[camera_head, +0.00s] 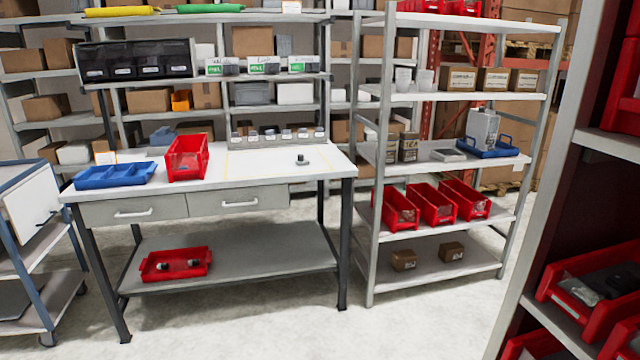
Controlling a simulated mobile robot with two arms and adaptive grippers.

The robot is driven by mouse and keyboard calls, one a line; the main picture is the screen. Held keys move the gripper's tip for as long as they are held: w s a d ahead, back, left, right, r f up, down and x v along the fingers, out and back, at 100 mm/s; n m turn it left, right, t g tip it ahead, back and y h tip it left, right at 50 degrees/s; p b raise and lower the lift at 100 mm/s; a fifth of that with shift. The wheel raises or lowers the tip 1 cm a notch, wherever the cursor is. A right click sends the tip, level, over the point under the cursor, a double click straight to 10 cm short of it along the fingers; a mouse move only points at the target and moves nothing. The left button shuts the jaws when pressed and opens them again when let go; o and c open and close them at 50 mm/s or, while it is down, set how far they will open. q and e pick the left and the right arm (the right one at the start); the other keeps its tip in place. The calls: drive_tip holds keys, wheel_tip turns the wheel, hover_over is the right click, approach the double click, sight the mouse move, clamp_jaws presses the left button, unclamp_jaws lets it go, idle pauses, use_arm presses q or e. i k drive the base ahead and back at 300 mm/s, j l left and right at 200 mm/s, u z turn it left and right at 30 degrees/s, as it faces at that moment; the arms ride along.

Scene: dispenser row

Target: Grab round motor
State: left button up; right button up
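A small dark round part (301,160), which looks like the round motor, stands alone on the right side of the white workbench top (240,170). It is small in the picture, so its details are hard to tell. A red tray (160,272) on the bench's lower shelf holds a couple of small dark and light round parts; I cannot tell whether they are motors. Neither of my grippers shows in the head view.
A red bin (187,157) and a blue divided tray (115,176) stand on the bench's left side. A grey shelf rack (445,240) with red bins stands right of the bench. Another rack fills the near right. Floor in front of the bench is clear.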

sight(301, 161)
drive_tip(key=i, duration=1.9)
